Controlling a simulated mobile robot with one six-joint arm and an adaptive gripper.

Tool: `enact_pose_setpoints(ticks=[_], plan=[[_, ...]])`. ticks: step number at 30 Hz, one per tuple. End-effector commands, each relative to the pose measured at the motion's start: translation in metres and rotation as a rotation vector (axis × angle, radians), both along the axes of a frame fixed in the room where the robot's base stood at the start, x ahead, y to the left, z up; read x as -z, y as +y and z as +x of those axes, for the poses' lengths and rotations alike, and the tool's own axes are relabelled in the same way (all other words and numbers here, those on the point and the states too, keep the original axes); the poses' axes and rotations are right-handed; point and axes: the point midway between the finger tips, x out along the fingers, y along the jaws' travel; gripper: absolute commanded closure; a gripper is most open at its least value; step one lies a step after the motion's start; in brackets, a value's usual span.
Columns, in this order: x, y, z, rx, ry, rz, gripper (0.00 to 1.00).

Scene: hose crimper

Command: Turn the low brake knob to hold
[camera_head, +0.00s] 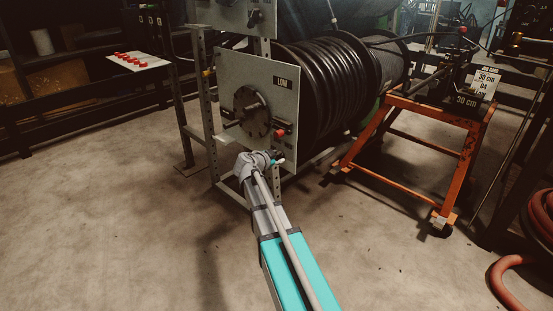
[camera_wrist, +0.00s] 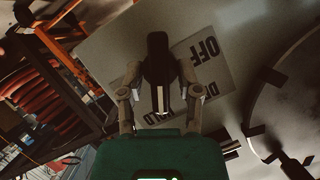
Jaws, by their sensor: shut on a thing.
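The low brake knob (camera_wrist: 157,55) is black, with a white mark on the part that points down in the wrist view. It stands in front of a pale label (camera_wrist: 218,72) that reads OFF, with other lettering partly covered, some of it ending in LD. My gripper (camera_wrist: 157,76) has a finger on each side of the knob and is shut on it. In the head view my gripper (camera_head: 276,158) is at the lower right of the grey panel (camera_head: 232,72) marked LOW, and the knob cannot be made out there.
A round hub (camera_head: 252,112) with projecting handles and a red-tipped part (camera_head: 280,133) is close above my gripper. A large hose reel (camera_head: 325,80) stands behind the panel. An orange stand (camera_head: 440,120) is to the right. The floor at left is open.

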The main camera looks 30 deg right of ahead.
Motion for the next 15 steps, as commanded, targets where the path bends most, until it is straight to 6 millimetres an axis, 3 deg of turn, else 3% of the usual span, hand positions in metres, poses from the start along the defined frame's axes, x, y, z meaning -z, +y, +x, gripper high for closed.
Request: enact_pose_setpoints(ticks=[15], plan=[[0.0006, 0.0014, -0.0014, 0.0, -0.061, 0.027, 1.0]])
